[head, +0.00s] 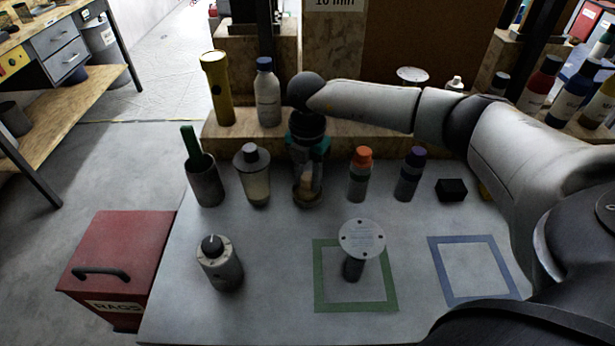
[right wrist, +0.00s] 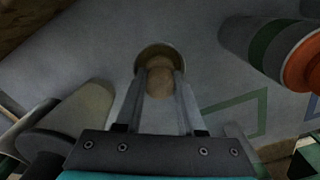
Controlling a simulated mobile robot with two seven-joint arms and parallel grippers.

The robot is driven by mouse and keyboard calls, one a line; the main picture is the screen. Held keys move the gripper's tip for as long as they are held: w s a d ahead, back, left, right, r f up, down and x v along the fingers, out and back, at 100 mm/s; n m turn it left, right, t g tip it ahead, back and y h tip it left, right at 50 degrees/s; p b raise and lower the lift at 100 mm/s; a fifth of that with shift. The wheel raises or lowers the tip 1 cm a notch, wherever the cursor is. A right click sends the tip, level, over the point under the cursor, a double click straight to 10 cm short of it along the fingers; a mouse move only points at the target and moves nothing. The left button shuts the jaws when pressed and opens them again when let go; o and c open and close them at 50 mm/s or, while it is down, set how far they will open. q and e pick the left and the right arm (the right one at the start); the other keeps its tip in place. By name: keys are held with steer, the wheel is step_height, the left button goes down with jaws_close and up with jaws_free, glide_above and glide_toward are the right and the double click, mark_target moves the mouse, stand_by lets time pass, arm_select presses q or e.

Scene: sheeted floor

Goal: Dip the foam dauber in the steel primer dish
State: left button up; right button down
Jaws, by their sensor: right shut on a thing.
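My right gripper (head: 307,178) points straight down among the bottles on the grey table and is shut on the foam dauber. The dauber's tan rounded part (right wrist: 160,82) shows between the fingertips in the right wrist view; in the head view it is mostly hidden by the fingers. The steel primer dish (head: 308,203) is small and round, directly under the gripper. Its rim (right wrist: 162,47) shows just beyond the dauber in the right wrist view. The dauber overlaps the dish opening, but I cannot tell whether it touches the bottom. My left gripper is out of view.
A grey cup (head: 205,186) with a green-handled tool and a grey-capped bottle (head: 255,180) stand left of the gripper. Orange-capped (head: 360,180) and purple-capped (head: 408,180) bottles stand right. A round-topped stand (head: 362,238) sits in a green outline; a blue outline (head: 474,300) is empty.

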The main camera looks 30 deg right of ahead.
mark_target(307, 176)
steer(key=shift+r+p, duration=2.7)
steer(key=shift+r, duration=0.6)
